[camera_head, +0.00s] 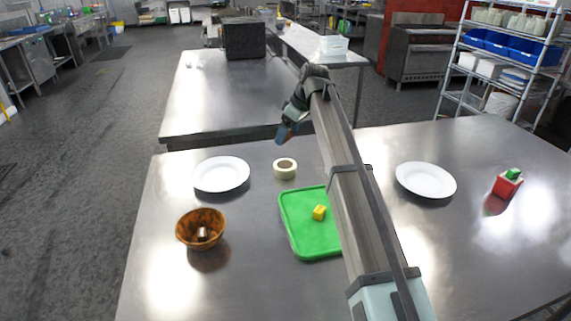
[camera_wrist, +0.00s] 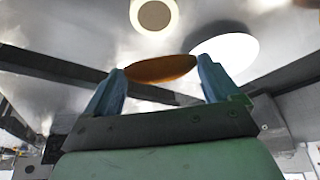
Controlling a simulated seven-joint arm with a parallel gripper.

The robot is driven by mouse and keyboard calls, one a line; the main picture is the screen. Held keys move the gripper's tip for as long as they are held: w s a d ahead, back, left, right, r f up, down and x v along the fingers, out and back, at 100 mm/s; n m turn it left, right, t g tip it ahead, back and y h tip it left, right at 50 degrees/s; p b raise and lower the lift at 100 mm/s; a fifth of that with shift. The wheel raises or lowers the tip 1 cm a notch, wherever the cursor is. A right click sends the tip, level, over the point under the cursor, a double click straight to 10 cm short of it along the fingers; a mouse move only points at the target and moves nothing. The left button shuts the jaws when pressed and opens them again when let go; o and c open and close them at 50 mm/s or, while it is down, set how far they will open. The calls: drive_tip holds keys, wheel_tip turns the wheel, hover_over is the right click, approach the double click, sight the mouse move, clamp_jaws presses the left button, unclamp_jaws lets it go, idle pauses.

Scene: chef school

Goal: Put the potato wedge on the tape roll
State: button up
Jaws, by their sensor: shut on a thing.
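The potato wedge (camera_wrist: 160,68) is orange-brown and lies across between the two blue fingertips of my gripper (camera_wrist: 161,80) in the wrist view. My gripper is shut on it. In the head view my gripper (camera_head: 282,135) is above the table's far edge, and I cannot make out the wedge there. The cream tape roll (camera_head: 285,175) lies flat on the steel table, right of the left plate. It also shows as a ring, the tape roll (camera_wrist: 134,16), at the top of the wrist view, apart from the wedge.
A white plate (camera_head: 221,184) is left of the roll, and another plate (camera_head: 426,190) is at right. A green tray (camera_head: 305,240) holds a yellow block (camera_head: 319,212). A brown bowl (camera_head: 186,226) stands front left. A red-and-green object (camera_head: 507,184) stands far right.

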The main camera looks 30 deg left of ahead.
sight(285, 165)
drive_tip(key=shift+w+f, duration=0.1)
drive_tip(key=shift+f, duration=4.8)
drive_tip(key=shift+f, duration=0.1)
drive_tip(key=o, duration=0.8)
drive_tip(key=shift+c, duration=0.2)
drive_tip(key=v, duration=1.2)
drive_tip(key=shift+a, duration=0.1)
